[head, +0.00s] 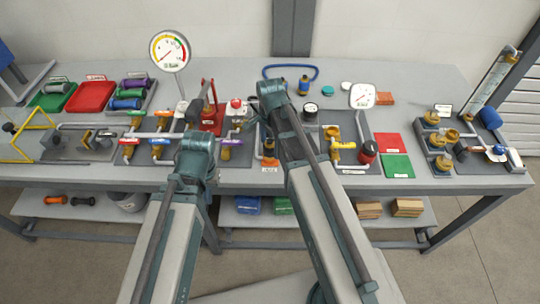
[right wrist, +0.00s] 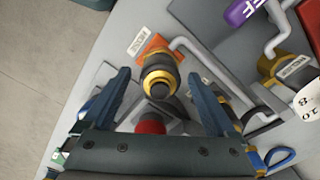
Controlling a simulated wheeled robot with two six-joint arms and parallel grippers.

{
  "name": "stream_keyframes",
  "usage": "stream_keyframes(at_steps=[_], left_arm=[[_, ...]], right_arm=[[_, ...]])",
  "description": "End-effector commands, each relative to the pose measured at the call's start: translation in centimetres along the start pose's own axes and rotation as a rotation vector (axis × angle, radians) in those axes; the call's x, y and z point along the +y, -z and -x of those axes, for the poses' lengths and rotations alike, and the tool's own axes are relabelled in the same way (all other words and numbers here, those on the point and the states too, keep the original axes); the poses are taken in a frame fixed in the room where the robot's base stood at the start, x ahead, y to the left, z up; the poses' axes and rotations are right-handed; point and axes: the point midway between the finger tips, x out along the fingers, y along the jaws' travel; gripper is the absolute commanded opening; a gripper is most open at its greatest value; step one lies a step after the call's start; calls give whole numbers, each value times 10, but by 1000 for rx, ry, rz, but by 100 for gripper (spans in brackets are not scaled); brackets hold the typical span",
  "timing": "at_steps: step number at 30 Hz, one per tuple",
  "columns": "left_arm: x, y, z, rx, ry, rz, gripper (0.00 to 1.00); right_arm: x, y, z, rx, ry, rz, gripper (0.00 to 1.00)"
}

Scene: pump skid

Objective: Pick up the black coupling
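The black coupling (right wrist: 160,68), a dark cylinder with brass-coloured bands, shows in the right wrist view beyond and between my open fingers. It seems to stand upright beside an orange plate with a white tag. It also shows in the head view (head: 269,148), just below my right wrist. My right gripper (right wrist: 158,92) is open and empty, its dark blue fingers on either side of the line to the coupling, not visibly touching it. My left gripper (head: 196,150) is around the left arm's end in the head view; its fingers are hidden.
A red part (right wrist: 150,127) lies between my right fingers near the palm. Grey pipes and a valve with a purple handle (right wrist: 243,12) stand close by. The table carries a red tray (head: 91,96), gauges and a green plate (head: 398,166). The table's front edge is near the coupling.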

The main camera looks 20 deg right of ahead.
Motion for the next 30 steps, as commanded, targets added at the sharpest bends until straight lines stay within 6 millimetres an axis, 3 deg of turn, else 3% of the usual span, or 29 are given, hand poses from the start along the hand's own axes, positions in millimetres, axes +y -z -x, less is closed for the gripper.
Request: stream_keyframes(at_steps=[2, 15, 23, 30], left_arm=[[0, 0, 0, 0, 0, 0, 0], [0, 0, 0, 0, 0, 0, 0], [0, 0, 1, 0, 0, 0, 0], [-2, -1, 22, 0, 0, 0, 0]], right_arm=[[0, 0, 0, 0, 0, 0, 76], [0, 0, 0, 0, 0, 0, 0], [0, 0, 1, 0, 0, 0, 0], [2, 9, 22, 0, 0, 1, 0]])
